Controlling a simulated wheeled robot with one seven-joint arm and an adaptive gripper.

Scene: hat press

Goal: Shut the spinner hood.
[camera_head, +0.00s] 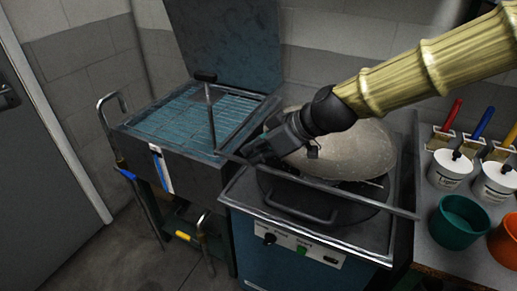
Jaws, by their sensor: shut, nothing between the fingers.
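The spinner is a blue cabinet (275,253) with a steel top and a front control strip with a dark knob and a green button. Its hood has a pale rounded dome (350,150) and a long metal front edge (385,206) that looks raised at a slant above the cabinet top. A dark U-shaped handle (305,215) shows at the front, over a dark round area. My gripper (253,152) is shut and empty at the hood's left side, near the left end of the front edge. I cannot tell whether it touches the hood. My forearm covers part of the dome.
A steel basin (185,170) with a wire rack and raised blue lid (228,45) stands close on the left. On the right, a bench holds white tubs (450,170), a green bucket (460,222) and an orange bucket (506,243). A grey door is far left.

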